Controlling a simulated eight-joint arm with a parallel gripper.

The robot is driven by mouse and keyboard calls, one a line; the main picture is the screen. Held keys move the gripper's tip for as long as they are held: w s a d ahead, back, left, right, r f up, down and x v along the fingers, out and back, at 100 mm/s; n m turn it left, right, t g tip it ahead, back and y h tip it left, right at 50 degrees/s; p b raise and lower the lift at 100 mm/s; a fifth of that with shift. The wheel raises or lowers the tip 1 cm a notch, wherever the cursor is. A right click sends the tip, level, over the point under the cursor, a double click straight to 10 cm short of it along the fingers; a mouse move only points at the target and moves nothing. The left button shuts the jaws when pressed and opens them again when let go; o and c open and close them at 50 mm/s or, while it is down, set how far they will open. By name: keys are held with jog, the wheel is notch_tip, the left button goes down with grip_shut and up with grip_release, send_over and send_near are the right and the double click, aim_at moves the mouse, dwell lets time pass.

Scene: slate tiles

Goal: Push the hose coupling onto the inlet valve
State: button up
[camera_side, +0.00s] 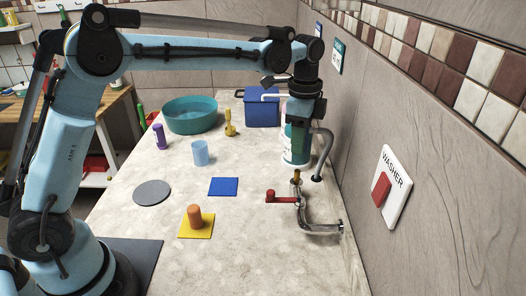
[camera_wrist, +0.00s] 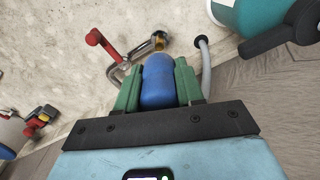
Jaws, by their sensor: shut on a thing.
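My gripper (camera_wrist: 157,66) is shut on the blue hose coupling (camera_wrist: 159,88), which sits between its green fingers in the wrist view. In the side view my gripper (camera_side: 300,142) points down above the inlet valve. The coupling is hard to make out there. The grey hose (camera_side: 325,146) bends down to the right of the gripper; it also shows in the wrist view (camera_wrist: 206,66). The inlet valve is a metal pipe from the wall (camera_side: 318,227) with an upright brass end and a red lever (camera_side: 279,198). A gap seems to separate gripper and brass end.
A white and teal container (camera_side: 289,157) stands behind my gripper, with a blue bin (camera_side: 262,112) further back. The tiled wall is close on the right. An orange peg (camera_side: 194,216) on a yellow square and a blue square (camera_side: 223,187) lie left of the valve.

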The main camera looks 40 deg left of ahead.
aim_at(298, 170)
jog(key=shift+f, duration=2.6)
jog(key=shift+f, duration=1.9)
dwell(1.2)
jog(key=o, duration=1.7)
jog(key=shift+r, duration=3.5)
